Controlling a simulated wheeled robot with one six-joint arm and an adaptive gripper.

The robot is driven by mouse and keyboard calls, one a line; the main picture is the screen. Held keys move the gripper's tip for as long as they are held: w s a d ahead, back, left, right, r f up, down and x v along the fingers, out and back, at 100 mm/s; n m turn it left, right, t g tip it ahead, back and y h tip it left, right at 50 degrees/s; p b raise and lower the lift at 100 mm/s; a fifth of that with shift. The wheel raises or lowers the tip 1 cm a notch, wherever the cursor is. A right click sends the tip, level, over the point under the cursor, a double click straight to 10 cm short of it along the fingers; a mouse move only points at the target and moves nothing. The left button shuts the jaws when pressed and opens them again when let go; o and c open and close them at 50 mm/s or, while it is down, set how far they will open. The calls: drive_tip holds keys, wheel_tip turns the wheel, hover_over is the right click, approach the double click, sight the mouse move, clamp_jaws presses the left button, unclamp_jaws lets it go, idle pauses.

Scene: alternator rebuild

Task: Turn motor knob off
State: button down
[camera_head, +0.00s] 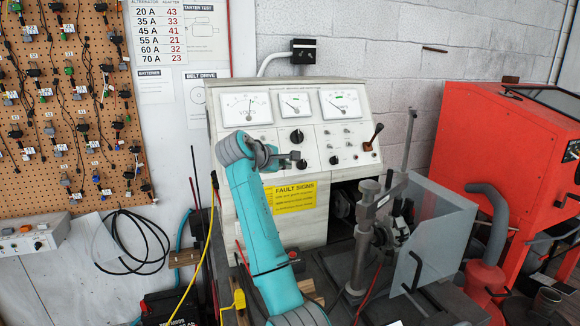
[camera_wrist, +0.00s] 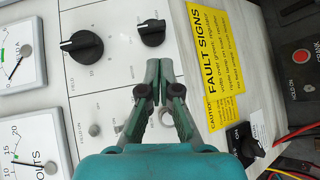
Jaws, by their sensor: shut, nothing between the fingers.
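My gripper (camera_wrist: 159,64) is shut and empty, its fingertips together over the white control panel (camera_head: 350,145). In the head view my gripper (camera_head: 291,156) is in front of the panel, below the gauges. A small black knob (camera_wrist: 151,32) is just beyond the fingertips in the wrist view. A larger black knob (camera_wrist: 82,46) is to its left; it also shows in the head view (camera_head: 297,136). I cannot read which knob is the motor knob. Contact with the panel cannot be told.
The yellow "FAULT SIGNS" label (camera_wrist: 219,62) lies right of the fingertips. Volt gauges (camera_head: 247,108) top the panel. A lever (camera_head: 374,136) sticks out at its right. A clamp post (camera_head: 361,240) and clear shield (camera_head: 435,235) stand in front on the right.

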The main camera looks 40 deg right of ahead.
drive_tip(key=v, duration=0.9)
drive_tip(key=shift+s+f, duration=0.2)
drive_tip(key=shift+a, duration=0.1)
